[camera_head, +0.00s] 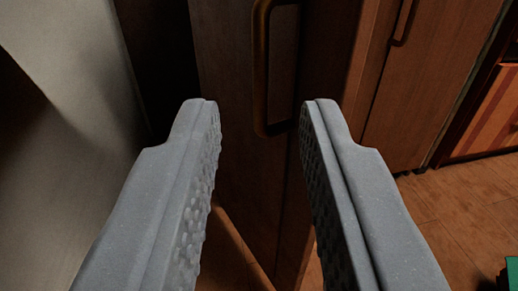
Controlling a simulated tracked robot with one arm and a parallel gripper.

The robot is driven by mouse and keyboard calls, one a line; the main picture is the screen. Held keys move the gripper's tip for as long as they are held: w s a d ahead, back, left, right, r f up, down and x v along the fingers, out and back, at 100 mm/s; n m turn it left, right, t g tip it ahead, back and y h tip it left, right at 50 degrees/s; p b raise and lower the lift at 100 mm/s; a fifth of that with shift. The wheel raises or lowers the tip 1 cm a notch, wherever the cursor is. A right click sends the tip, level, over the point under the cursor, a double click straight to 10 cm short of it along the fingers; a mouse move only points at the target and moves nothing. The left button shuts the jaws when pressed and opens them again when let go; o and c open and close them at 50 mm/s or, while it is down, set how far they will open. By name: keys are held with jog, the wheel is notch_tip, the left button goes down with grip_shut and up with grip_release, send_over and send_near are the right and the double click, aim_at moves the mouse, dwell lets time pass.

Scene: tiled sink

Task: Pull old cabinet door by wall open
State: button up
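My gripper (262,108) is open, with its two grey, ridged fingers spread wide and nothing gripped. The old cabinet door (235,110) is dark brown wood and stands upright ahead of the fingers. Its dark metal handle (261,65) is a tall loop. A dark gap (160,60) runs along the door's left side. The fingers hide part of the door's lower area.
A pale wall (70,90) fills the left side. Another wooden cabinet door (430,90) with its own handle (403,20) stands to the right. Orange-brown tiled floor (460,210) is clear at lower right, except for a green object (511,272) at the edge.

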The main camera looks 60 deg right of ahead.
jog(key=shift+s+a, duration=0.25)
jog(key=shift+a, duration=0.1)
jog(key=shift+c, duration=0.4)
grip_shut()
